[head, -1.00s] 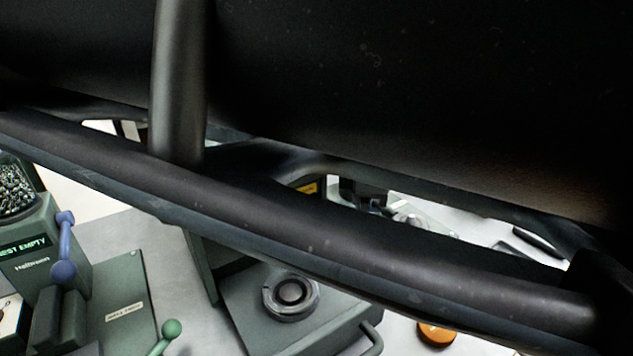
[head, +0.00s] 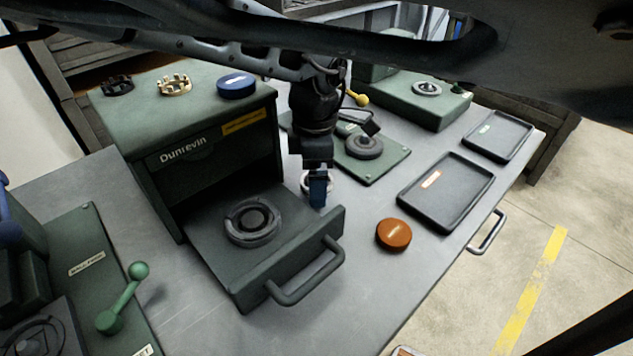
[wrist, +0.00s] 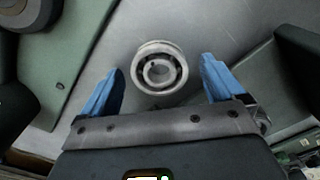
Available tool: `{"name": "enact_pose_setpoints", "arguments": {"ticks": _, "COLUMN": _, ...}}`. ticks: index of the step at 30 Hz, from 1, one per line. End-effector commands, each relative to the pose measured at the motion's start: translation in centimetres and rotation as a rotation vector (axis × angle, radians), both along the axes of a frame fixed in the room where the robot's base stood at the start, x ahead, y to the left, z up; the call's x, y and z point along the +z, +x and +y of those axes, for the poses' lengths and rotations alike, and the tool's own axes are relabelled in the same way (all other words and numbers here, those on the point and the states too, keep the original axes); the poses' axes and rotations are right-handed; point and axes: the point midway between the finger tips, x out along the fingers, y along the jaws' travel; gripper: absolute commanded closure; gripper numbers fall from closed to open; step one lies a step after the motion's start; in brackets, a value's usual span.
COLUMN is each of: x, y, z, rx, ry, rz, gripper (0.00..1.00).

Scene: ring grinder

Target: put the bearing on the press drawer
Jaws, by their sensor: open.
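The bearing (wrist: 159,68) is a pale metal ring lying on the grey table, in the wrist view just beyond and between my fingertips. In the head view the bearing (head: 309,181) is partly hidden behind my gripper (head: 318,190). In the wrist view my gripper (wrist: 160,88) is open, with two blue fingers on either side of the bearing's near edge and nothing held. The press drawer (head: 213,254) is pulled out of the green Dunrevin press (head: 160,160), left of my gripper. A round dark grey nest (head: 252,222) sits on the drawer's top.
An orange disc (head: 393,234) lies right of the drawer handle (head: 307,275). Black trays (head: 410,200) lie at the table's right. A green plate with a grey round part (head: 363,146) stands behind my gripper. A green-knobbed lever (head: 124,300) is at front left.

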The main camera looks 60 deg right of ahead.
Motion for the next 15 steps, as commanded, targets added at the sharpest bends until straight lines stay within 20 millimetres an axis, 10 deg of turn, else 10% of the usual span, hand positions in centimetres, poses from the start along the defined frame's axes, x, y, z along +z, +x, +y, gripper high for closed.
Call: {"name": "enact_pose_setpoints", "arguments": {"ticks": 15, "x": 0.01, "y": -0.04, "z": -0.04, "rx": -0.001, "ry": -0.001, "rz": 0.001, "gripper": 0.52}}
